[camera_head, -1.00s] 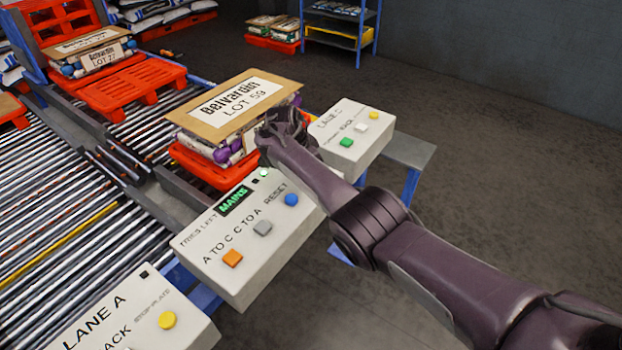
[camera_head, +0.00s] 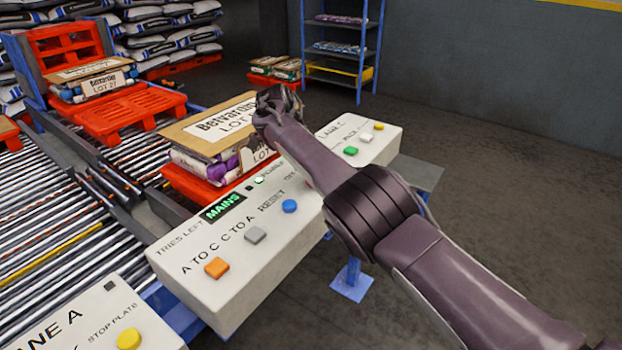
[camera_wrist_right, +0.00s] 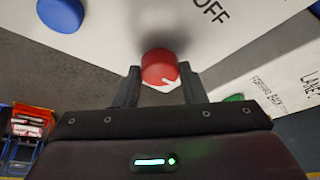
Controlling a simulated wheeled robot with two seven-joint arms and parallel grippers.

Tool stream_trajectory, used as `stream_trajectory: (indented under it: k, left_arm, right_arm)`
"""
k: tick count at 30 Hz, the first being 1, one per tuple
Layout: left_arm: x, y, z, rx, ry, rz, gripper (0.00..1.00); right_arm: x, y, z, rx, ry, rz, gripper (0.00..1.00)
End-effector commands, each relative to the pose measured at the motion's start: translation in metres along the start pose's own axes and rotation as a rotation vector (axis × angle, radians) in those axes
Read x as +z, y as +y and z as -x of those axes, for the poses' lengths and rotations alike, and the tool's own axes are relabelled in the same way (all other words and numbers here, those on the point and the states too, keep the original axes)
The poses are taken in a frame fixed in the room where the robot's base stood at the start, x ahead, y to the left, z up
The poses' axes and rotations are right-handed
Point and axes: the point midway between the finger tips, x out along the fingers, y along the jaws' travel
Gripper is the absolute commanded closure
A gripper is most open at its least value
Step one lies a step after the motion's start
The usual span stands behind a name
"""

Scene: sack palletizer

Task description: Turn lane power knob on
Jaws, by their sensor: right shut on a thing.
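The red knob (camera_wrist_right: 160,68) with a white mark sits on the pale control box beside the printed word OFF in the right wrist view. My right gripper (camera_wrist_right: 160,86) has its two dark fingers on either side of this knob and is shut on it. The middle control box (camera_head: 225,295) has a lit green MAINS display (camera_head: 223,206) and a green lamp (camera_head: 258,180). My left gripper is not in view.
The middle box also has blue (camera_head: 289,206), grey (camera_head: 256,235) and orange (camera_head: 216,267) buttons. The lane C box (camera_head: 372,147) stands to its right, the lane A box (camera_head: 160,337) to its left. A sack stack (camera_head: 205,170) on a red pallet is behind.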

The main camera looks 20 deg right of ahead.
Motion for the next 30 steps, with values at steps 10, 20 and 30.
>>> stream_trajectory:
  k: [10, 20, 30]
  left_arm:
    - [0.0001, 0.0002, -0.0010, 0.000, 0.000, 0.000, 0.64]
    - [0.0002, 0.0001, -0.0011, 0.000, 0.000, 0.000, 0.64]
    - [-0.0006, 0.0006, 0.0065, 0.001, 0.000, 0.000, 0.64]
  right_arm:
    - [-0.0001, 0.0005, -0.0005, 0.005, -0.001, -0.007, 0.85]
    - [-0.0001, 0.0002, -0.0003, 0.003, -0.001, -0.006, 0.41]
    - [-0.0063, -0.0010, 0.0049, 0.002, -0.001, -0.005, 0.41]
